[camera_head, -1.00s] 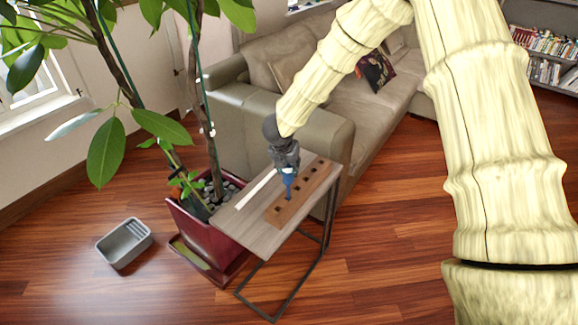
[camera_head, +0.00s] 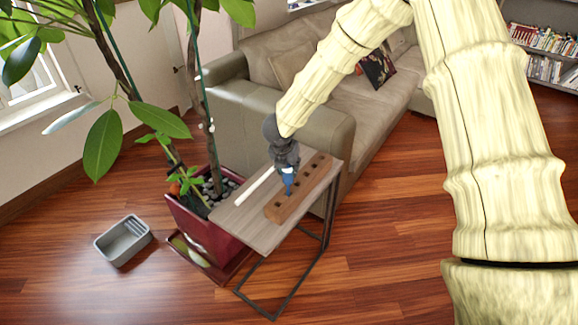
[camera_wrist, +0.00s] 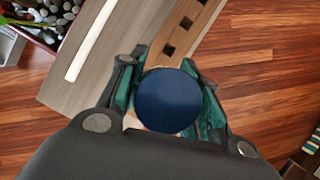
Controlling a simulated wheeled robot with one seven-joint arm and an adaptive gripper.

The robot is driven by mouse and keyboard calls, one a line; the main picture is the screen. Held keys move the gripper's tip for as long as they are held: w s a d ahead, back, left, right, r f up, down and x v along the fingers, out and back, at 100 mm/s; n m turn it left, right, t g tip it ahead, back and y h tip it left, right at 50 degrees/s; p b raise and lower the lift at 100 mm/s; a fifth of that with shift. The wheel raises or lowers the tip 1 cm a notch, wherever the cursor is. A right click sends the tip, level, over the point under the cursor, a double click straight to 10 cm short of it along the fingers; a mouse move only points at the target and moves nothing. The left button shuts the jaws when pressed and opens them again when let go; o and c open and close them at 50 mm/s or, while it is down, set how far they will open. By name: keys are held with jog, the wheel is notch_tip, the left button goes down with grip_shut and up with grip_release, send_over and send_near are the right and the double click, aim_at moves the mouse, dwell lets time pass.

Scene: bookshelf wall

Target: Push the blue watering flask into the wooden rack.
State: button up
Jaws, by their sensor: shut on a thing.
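The blue watering flask (camera_head: 288,183) stands upright at the near part of the wooden rack (camera_head: 317,173) in the head view. In the wrist view its round dark blue top (camera_wrist: 168,101) fills the space between my fingers. My gripper (camera_wrist: 166,92) is shut on the flask, also seen over the rack in the head view (camera_head: 287,168). The rack is a long brown block with a row of square holes, lying on a small side table (camera_head: 247,231). The flask's lower end meets the rack, but how deep it sits in a hole is hidden.
A white stick (camera_head: 255,187) lies on the table beside the rack. A red planter (camera_head: 205,235) with a leafy plant stands left of the table. A grey tub (camera_head: 123,241) is on the floor. A sofa (camera_head: 335,135) stands behind the table.

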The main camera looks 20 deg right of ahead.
jog(key=shift+f, duration=0.25)
jog(key=o, duration=1.5)
jog(key=shift+r, duration=0.1)
jog(key=p+v, duration=0.4)
jog(key=v, duration=0.4)
jog(key=shift+r, duration=0.5)
jog(key=shift+w+d, duration=0.1)
jog(key=shift+d, duration=0.05)
jog(key=v, duration=1.2)
